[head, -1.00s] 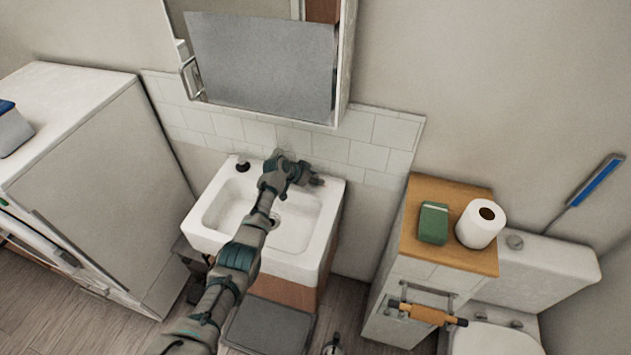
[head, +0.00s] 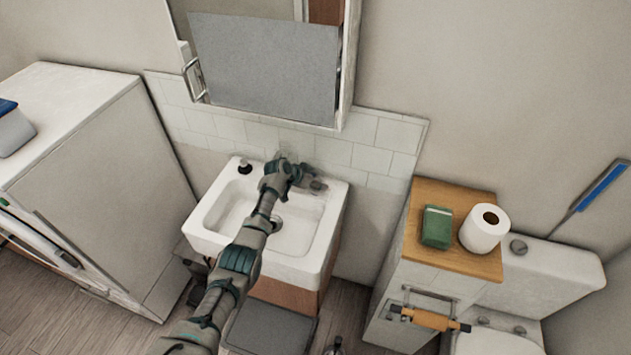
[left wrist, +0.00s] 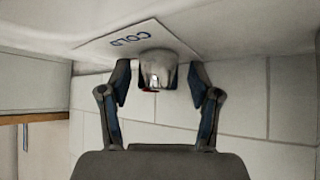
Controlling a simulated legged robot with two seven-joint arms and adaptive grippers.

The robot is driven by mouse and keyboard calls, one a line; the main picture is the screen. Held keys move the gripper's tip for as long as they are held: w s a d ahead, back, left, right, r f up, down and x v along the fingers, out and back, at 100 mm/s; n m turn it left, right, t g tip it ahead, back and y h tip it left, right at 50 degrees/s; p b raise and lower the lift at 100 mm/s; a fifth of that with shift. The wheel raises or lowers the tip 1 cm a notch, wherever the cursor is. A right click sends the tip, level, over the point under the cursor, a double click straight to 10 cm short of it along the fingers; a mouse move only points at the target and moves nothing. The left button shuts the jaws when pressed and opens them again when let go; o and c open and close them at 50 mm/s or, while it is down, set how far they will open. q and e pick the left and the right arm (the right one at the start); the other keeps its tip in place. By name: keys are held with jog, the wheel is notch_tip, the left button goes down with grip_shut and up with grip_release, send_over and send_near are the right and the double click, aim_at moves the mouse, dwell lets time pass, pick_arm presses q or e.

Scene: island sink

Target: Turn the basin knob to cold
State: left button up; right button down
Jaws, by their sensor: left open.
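The white basin (head: 230,206) stands against the tiled wall. My left arm reaches over it, and my left gripper (head: 290,171) is at the back rim by the tap. The left wrist view shows the shiny metal basin knob (left wrist: 158,66) between the two open fingers of this gripper (left wrist: 159,82). A finger stands on each side of the knob, with slight gaps visible. A white label reading COLD (left wrist: 128,38) lies beside the knob and appears upside down. In the head view my gripper hides the knob. My right gripper is not identifiable in either view.
A mirror cabinet (head: 262,65) hangs above the basin. A dark stopper-like object (head: 244,168) is on the rim's back left corner. On the right, a wood-topped cabinet (head: 450,256) carries a green box (head: 437,226) and a paper roll (head: 484,228). A white appliance (head: 95,170) stands left.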

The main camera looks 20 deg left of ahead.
pick_arm(q)
jog(key=shift+s+r, duration=0.1)
jog(key=v, duration=1.1)
jog(key=shift+a+r, duration=0.15)
jog(key=shift+a, duration=0.1)
jog(key=shift+s, duration=0.2)
